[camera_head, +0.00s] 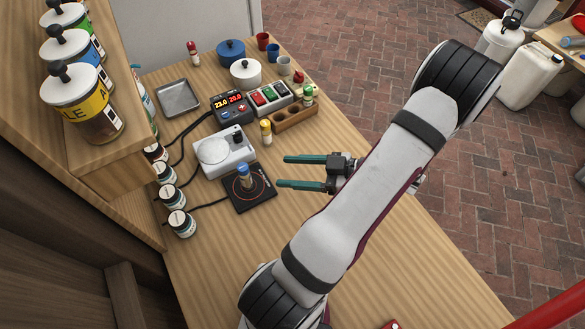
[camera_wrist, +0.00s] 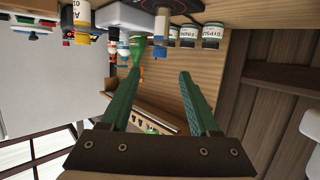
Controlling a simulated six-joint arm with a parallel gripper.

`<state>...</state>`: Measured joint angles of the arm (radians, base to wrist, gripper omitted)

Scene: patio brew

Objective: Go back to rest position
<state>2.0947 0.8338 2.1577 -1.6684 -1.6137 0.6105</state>
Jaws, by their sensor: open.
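My gripper (camera_head: 290,172) is above the right part of the wooden table (camera_head: 400,265) in the head view, its green fingers pointing left. The fingers are apart with nothing between them. In the wrist view, my gripper (camera_wrist: 163,75) also shows two spread green fingers. A small vial with a blue top (camera_head: 244,175) stands on the black square pad (camera_head: 248,202), left of the fingers and apart from them. My arm reaches across the right side of the table.
A white device (camera_head: 218,155), a display unit (camera_head: 230,108), a switch box (camera_head: 268,97) and a wooden vial rack (camera_head: 293,118) stand behind the pad. A yellow-capped vial (camera_head: 266,133) stands near the rack. Jars (camera_head: 182,222) line the left edge. The table's front right is mostly clear.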

